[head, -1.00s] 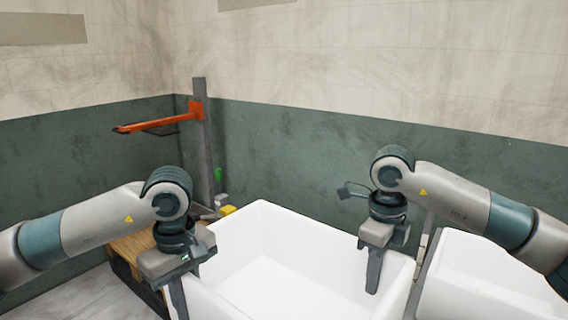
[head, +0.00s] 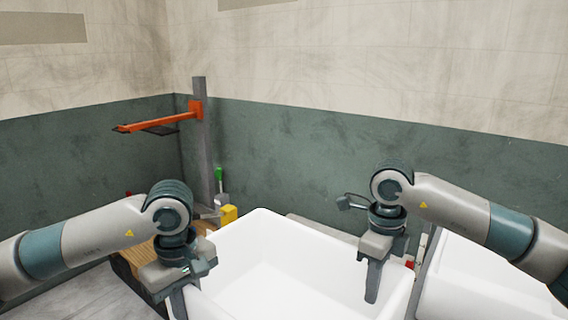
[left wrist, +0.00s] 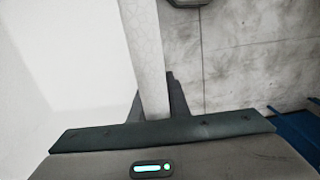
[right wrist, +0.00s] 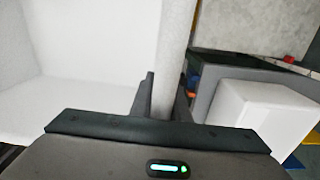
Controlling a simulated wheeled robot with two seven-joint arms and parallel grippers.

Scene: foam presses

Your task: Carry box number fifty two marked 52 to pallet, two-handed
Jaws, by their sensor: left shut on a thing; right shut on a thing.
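The white open-topped box (head: 300,248) is in front of me in the head view, its inside empty where I can see it. No number 52 shows on the faces in view. My left gripper (head: 178,299) is shut on its left wall, which also shows in the left wrist view (left wrist: 146,45). My right gripper (head: 372,287) is shut on its right wall, seen between the fingers in the right wrist view (right wrist: 176,40). The wooden pallet (head: 136,266) is on the floor at the left, partly hidden by my left arm and gripper.
Another white box (head: 485,278) stands close by at the right. An orange arm on a grey post (head: 201,150) stands in the back corner. A yellow object (head: 228,215) and a green-handled tool (head: 218,176) are near its foot. Walls close off the back and left.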

